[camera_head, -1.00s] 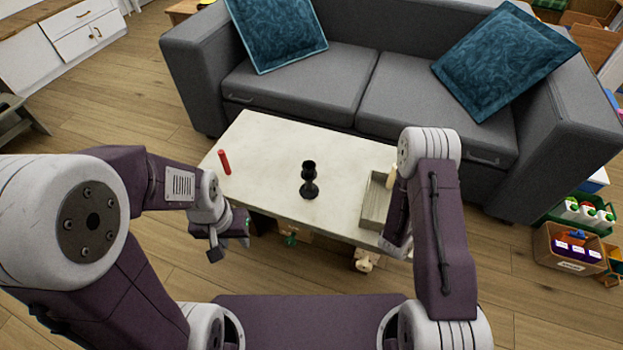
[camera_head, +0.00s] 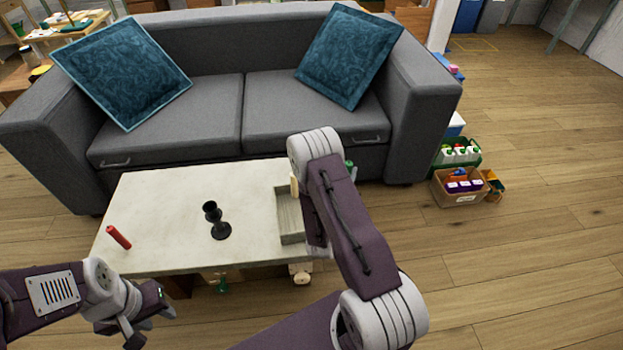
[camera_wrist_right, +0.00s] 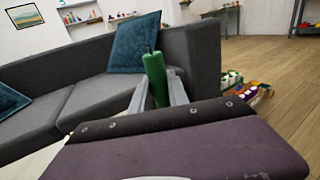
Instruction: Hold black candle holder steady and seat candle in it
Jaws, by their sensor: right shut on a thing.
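The black candle holder (camera_head: 217,222) stands upright on the pale table, apart from both grippers. My right gripper (camera_wrist_right: 158,92) is shut on a green candle (camera_wrist_right: 157,78), which stands up between its fingers in the right wrist view. In the head view my right arm hides that gripper, and a bit of green candle (camera_head: 349,170) shows beside the arm. My left gripper (camera_head: 150,326) is open and empty, low in front of the table's near left edge. A red candle (camera_head: 119,237) lies on the table at the left.
The table (camera_head: 160,205) has clear room around the holder. A grey wooden tray (camera_head: 289,215) is at its right end, with a cream candle (camera_head: 294,186) by it, partly hidden by my arm. A grey sofa (camera_head: 200,110) stands behind. Crates (camera_head: 459,188) are on the floor at right.

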